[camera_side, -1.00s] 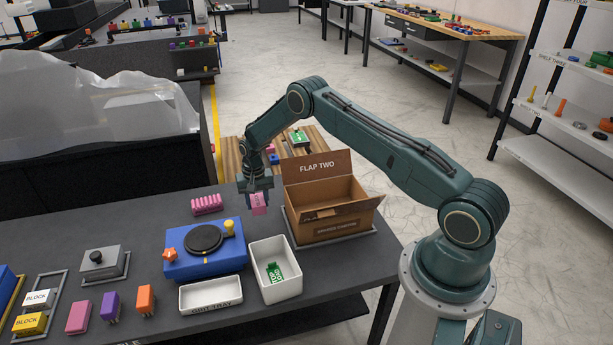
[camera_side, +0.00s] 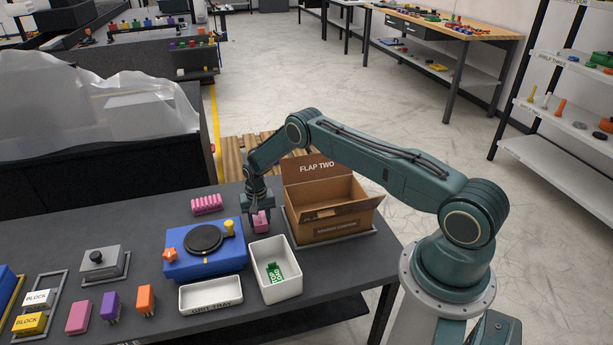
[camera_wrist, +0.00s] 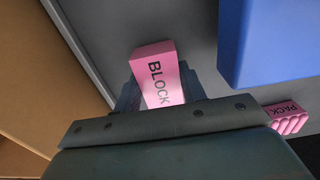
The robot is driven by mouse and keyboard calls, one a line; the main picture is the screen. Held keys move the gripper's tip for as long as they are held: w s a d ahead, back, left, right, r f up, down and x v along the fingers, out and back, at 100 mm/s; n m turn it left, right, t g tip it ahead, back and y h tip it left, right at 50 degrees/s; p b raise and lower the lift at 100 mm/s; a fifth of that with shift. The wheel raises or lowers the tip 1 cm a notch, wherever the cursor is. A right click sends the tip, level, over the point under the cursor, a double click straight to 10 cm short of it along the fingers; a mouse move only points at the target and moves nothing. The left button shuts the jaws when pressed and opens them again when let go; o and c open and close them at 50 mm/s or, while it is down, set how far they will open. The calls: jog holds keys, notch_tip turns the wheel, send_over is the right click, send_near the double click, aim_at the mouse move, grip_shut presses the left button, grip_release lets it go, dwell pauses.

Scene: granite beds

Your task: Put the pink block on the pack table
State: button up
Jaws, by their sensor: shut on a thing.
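The pink block (camera_side: 261,222) is held in my gripper (camera_side: 256,210), low at the dark table, between the blue fixture and the cardboard carton. In the wrist view the pink block (camera_wrist: 155,75) shows the word BLOCK, with my gripper's fingers (camera_wrist: 165,92) on both sides of it. My gripper is shut on it. I cannot tell for sure whether the block touches the table (camera_side: 225,300). A pink ribbed piece (camera_side: 207,204) lies left of my gripper; in the wrist view a pink ribbed piece (camera_wrist: 285,115) is marked PACK.
The open carton (camera_side: 330,205), marked FLAP TWO, stands close right of my gripper. The blue fixture (camera_side: 205,262) with a black disc is to the left. A white bin (camera_side: 275,268) with a green piece and a white tray (camera_side: 211,294) are nearer.

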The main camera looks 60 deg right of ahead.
aim_at(259, 218)
jog(key=shift+f, duration=0.25)
jog(key=shift+f, duration=0.15)
jog(key=o, duration=1.2)
jog(key=shift+r, duration=6.1)
